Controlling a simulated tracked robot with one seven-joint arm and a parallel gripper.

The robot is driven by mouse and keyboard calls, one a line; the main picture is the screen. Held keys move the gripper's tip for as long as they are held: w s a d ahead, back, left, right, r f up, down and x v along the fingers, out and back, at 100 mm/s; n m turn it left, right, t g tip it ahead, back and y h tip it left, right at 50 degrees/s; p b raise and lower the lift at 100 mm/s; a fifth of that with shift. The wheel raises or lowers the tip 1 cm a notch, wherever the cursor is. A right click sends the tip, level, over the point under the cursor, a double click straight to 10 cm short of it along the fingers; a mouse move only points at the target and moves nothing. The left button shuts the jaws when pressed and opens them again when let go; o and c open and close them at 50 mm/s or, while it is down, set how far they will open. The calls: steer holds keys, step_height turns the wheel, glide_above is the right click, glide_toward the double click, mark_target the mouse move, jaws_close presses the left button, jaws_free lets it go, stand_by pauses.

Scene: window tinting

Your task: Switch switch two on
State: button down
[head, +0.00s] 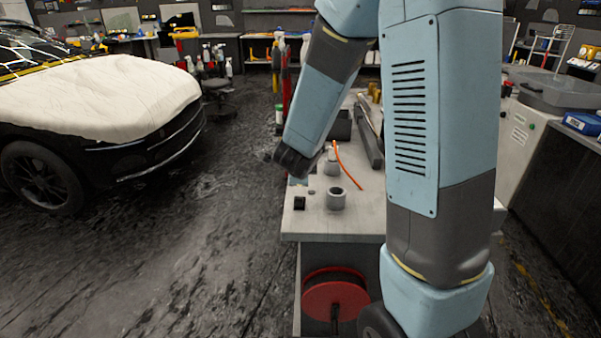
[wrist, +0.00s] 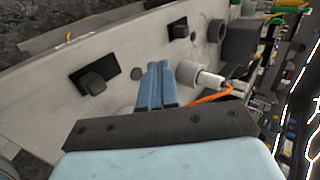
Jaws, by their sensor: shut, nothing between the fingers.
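Two black switches show on the pale bench top in the wrist view: a larger, nearer one (wrist: 93,82) on a dark plate at left, and a smaller one (wrist: 180,31) farther up. I cannot read any number on either. My gripper (wrist: 160,66) is shut and empty, its two blue fingers side by side, between the near switch and the grey cylinders. Neither switch appears touched by it. In the head view one black switch (head: 299,203) shows near the bench's front left corner; my arm's dark end is above and behind it, and the fingertips are hard to make out.
Grey round fittings (head: 336,198) stand on the bench (head: 322,228) right of the switch, with an orange cable (head: 347,168) behind. A red reel (head: 335,301) is below. A covered car (head: 100,98) stands left, with open floor between.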

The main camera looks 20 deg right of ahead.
steer(key=x, duration=0.7)
steer(key=shift+w+d+f, duration=0.15)
steer(key=shift+w+f, duration=0.05)
steer(key=shift+f, duration=0.15)
steer(key=shift+w+d, duration=0.15)
steer(key=shift+w, duration=0.4)
steer(key=shift+w+d, duration=0.2)
steer(key=shift+w, duration=0.35)
steer(key=shift+w+d, duration=0.25)
steer(key=shift+w, duration=0.65)
steer(key=shift+w+d, duration=0.3)
steer(key=shift+w, duration=0.55)
steer(key=shift+w+d, duration=0.3)
steer(key=shift+w, duration=0.5)
steer(key=shift+r, duration=0.1)
steer(key=s, duration=0.1)
steer(key=s+a, duration=0.1)
steer(key=s, duration=0.2)
steer(key=shift+s+a, duration=0.2)
steer(key=shift+a, duration=0.05)
steer(key=v, duration=0.9)
steer(key=shift+s+r, duration=0.15)
steer(key=shift+r, duration=0.05)
